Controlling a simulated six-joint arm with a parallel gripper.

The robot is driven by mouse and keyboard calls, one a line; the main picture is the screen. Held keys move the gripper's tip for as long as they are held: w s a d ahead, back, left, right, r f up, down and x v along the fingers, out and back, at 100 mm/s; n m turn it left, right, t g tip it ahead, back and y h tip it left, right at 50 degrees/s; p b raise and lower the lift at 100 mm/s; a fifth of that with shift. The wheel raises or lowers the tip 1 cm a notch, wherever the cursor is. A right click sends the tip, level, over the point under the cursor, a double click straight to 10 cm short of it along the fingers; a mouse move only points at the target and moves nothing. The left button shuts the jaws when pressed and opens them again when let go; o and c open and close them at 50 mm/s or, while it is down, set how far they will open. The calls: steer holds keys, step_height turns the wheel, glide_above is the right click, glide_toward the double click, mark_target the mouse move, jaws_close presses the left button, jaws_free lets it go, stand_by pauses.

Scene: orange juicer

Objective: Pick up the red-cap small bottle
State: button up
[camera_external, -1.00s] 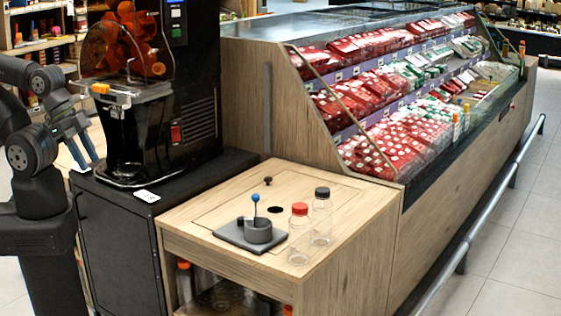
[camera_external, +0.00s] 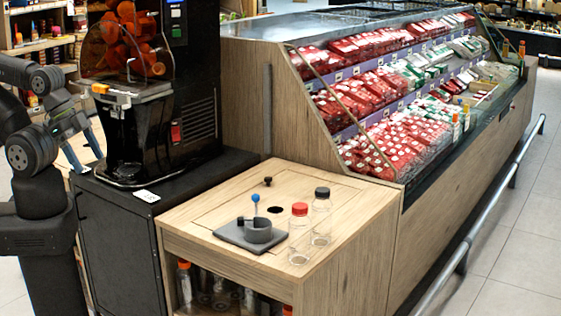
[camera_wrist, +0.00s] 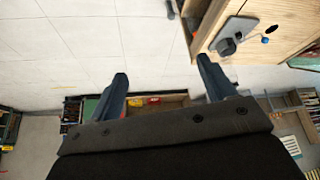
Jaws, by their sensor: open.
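The red-cap small bottle (camera_external: 300,236) is clear and stands upright on the wooden counter in the external view. A clear bottle with a black cap (camera_external: 321,217) stands just behind it to the right. My gripper (camera_external: 86,156) is at the left, beside the juicer, well away from the bottles. In the wrist view my gripper (camera_wrist: 165,88) has its two fingers wide apart with nothing between them. The red-cap bottle is not visible in the wrist view.
The orange juicer (camera_external: 140,90) stands on a black cabinet (camera_external: 120,235) between my arm and the wooden counter (camera_external: 205,210). A grey holder (camera_external: 257,232) with a blue-knobbed stick sits left of the bottles. A refrigerated display (camera_external: 400,110) rises behind the counter.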

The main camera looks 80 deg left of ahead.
steer(key=w+d+r+n+g, duration=0.1)
steer(key=w+d+r+n, duration=0.55)
steer(key=w+r, duration=0.4)
steer(key=n+g+y, duration=0.2)
steer(key=n+g, duration=0.2)
steer(key=n, duration=1.3)
glide_above(300, 218)
steer(key=a, duration=0.2)
step_height(300, 218, down, 13)
step_height(300, 218, down, 16)
steer(key=shift+w+d+f, duration=0.1)
steer(key=shift+w+f, duration=0.05)
steer(key=shift+f, duration=0.05)
steer(key=c, duration=1.3)
steer(key=shift+r, duration=0.1)
